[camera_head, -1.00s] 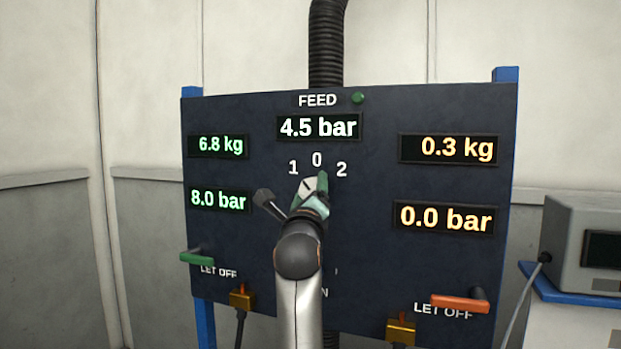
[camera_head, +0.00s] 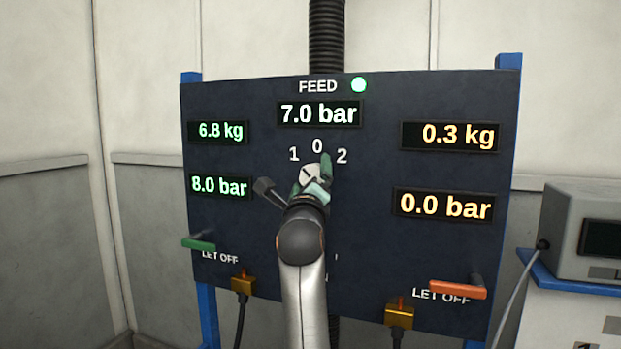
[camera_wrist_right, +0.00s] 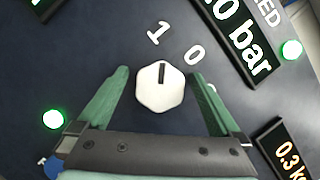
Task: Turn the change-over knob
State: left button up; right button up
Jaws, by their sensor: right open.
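The change-over knob (camera_head: 309,174) is a white hexagonal dial on the dark panel, under the figures 1, 0 and 2. In the right wrist view the knob (camera_wrist_right: 160,95) shows whole, and its black mark points towards the 1. My right gripper (camera_head: 312,173) is open in front of the panel. In the right wrist view the green fingers of my right gripper (camera_wrist_right: 160,74) stand on either side of the knob, with a gap on each side. In the head view the gripper hides part of the knob. My left gripper is not in view.
The feed display (camera_head: 319,114) reads 7.0 bar, beside a lit green lamp (camera_head: 359,85). A green let-off handle (camera_head: 198,244) is at the lower left, an orange one (camera_head: 457,290) at the lower right. A grey box (camera_head: 580,235) stands right of the panel.

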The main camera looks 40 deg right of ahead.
pick_arm(q)
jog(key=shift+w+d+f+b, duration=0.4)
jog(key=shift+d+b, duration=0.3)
jog(key=shift+b, duration=0.4)
pick_arm(e)
jog(key=v, duration=1.2)
jog(key=shift+s+a, duration=0.2)
jog(key=shift+s, duration=0.05)
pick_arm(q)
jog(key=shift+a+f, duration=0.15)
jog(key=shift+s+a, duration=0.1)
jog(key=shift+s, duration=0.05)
pick_arm(e)
jog(key=shift+f, duration=0.1)
